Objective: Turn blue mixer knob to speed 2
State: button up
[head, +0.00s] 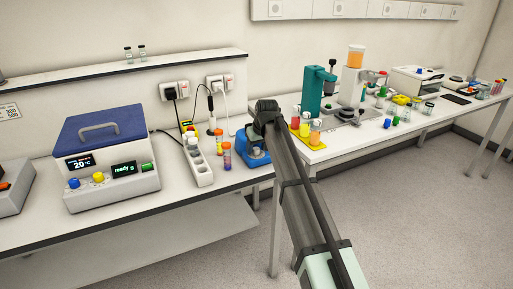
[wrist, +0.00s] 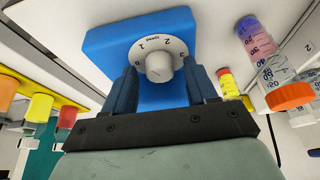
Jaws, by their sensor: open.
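The blue mixer (head: 256,160) stands on the left bench near its right end; it also fills the top middle of the wrist view (wrist: 105,45). Its light grey knob (wrist: 158,68) sits on a white dial (wrist: 138,57) marked with numbers, with 1 at upper left and 2 at upper right. A faint line shows on the knob face, but I cannot clearly read which number it points to. My gripper (wrist: 162,80) is open, with one dark blue finger on each side of the knob. Contact with the knob cannot be told. My arm partly hides the mixer in the head view.
Tubes with coloured contents (head: 227,156) and a white power strip (head: 200,162) stand left of the mixer. A blue-lidded device (head: 105,130) is further left. A yellow tray of cups (head: 305,137) and a teal machine (head: 314,90) are on the right bench.

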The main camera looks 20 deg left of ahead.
jog(key=shift+n+g, duration=0.3)
jog(key=shift+n, duration=0.5)
jog(key=v, duration=1.4)
jog(key=w+d+f+m+t+h, duration=0.1)
jog(key=w+d+f+m, duration=0.15)
jog(key=w+m, duration=0.2)
jog(key=w+d+f+m+t+h, duration=0.1)
jog(key=w+d+f+m+t, duration=0.15)
jog(key=w+d, duration=0.2)
jog(key=w+d+f+m, duration=0.1)
jog(key=w+d+f, duration=0.1)
jog(key=d, duration=0.3)
jog(key=w+d+f+g, duration=0.1)
jog(key=w+d+f, duration=0.2)
jog(key=d, duration=0.3)
jog(key=w+d+f+m+h, duration=0.1)
jog(key=w+d+f, duration=0.1)
jog(key=d+f, duration=0.3)
jog(key=shift+w+m+g, duration=0.15)
jog(key=shift+m+g, duration=0.15)
jog(key=shift+g, duration=0.05)
jog(key=shift+d, duration=0.15)
